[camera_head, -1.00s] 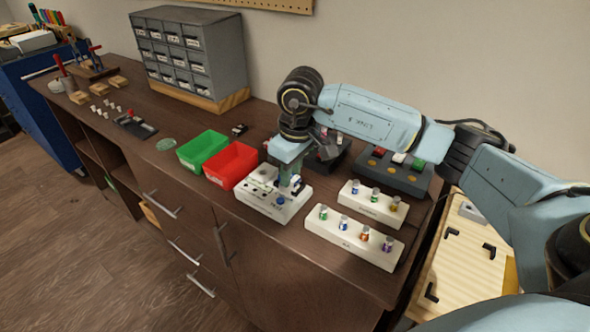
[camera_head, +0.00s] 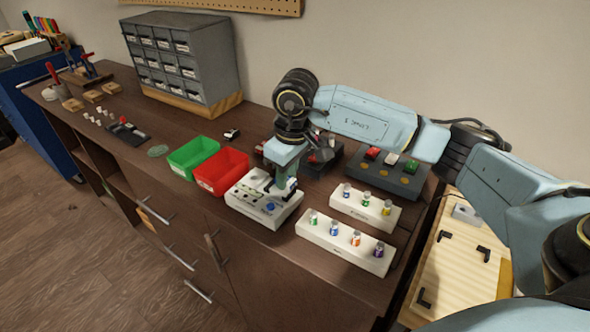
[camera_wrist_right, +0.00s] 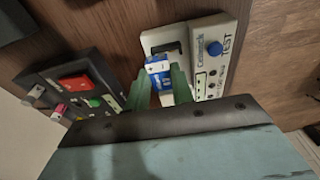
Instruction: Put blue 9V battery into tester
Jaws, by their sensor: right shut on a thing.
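The blue 9V battery (camera_wrist_right: 159,76), with a pale end, is held between the green fingers of my right gripper (camera_wrist_right: 160,84) in the right wrist view. The white tester (camera_wrist_right: 222,40) lies just beyond it, with a dark slot (camera_wrist_right: 169,50) and a round blue button (camera_wrist_right: 214,48). In the head view my right gripper (camera_head: 281,190) points down over the right part of the tester (camera_head: 248,207). The hand hides part of the tester there. I cannot tell whether the battery touches the tester. My left gripper is not in view.
A red bin (camera_head: 221,172) and a green bin (camera_head: 193,157) stand left of the tester. Two white battery racks (camera_head: 345,242) (camera_head: 366,208) stand to its right. A dark box with coloured switches (camera_head: 375,172) is behind. A grey drawer cabinet (camera_head: 185,62) stands at the back.

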